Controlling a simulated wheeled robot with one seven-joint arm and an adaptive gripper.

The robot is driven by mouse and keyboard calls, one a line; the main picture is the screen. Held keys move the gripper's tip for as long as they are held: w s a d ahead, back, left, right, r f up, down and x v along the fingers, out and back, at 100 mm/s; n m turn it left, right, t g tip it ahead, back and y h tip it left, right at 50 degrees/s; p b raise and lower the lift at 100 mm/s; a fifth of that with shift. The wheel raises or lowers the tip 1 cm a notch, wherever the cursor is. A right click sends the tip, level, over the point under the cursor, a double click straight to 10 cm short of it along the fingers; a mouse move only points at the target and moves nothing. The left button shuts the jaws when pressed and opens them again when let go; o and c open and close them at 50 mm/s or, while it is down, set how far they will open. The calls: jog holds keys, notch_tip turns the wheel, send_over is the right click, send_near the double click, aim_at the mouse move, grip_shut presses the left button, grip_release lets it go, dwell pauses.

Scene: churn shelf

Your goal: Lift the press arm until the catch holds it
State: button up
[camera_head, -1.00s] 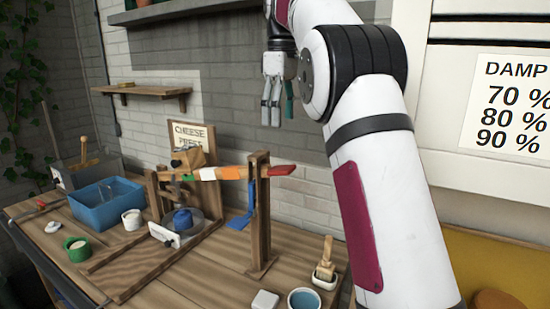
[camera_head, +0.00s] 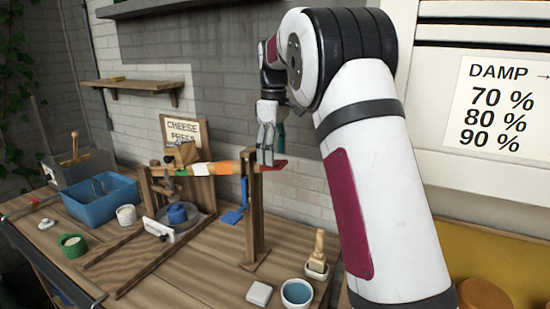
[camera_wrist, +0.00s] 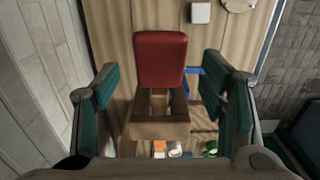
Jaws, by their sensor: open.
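The press arm (camera_head: 223,168) is a bar with white, orange and green bands and a red end (camera_head: 273,165). It lies nearly level across the wooden press frame (camera_head: 253,215). A blue part (camera_head: 233,215), perhaps the catch, hangs at the post. My gripper (camera_head: 267,152) is at the red end, pointing down. In the wrist view my gripper (camera_wrist: 163,100) is open, with green-padded fingers on both sides of the red end (camera_wrist: 160,58) and visible gaps to each. The fingertips partly cover the red end in the head view.
A brush in a pot (camera_head: 317,262), a blue bowl (camera_head: 297,292) and a white block (camera_head: 259,293) stand at the table's front right. A blue tub (camera_head: 98,205) stands at left. A brick wall is close behind the press.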

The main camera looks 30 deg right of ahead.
jog(key=shift+f, duration=1.35)
jog(key=shift+c, duration=0.6)
grip_shut()
jog(key=shift+w+a+r+b, duration=0.1)
jog(key=shift+w+r+b, duration=0.1)
jog(key=shift+r, duration=0.25)
jog(key=shift+w+a+r+b, duration=0.1)
jog(key=shift+w+r+b, duration=0.1)
jog(key=shift+r, duration=0.75)
jog(key=shift+o, duration=0.6)
grip_release()
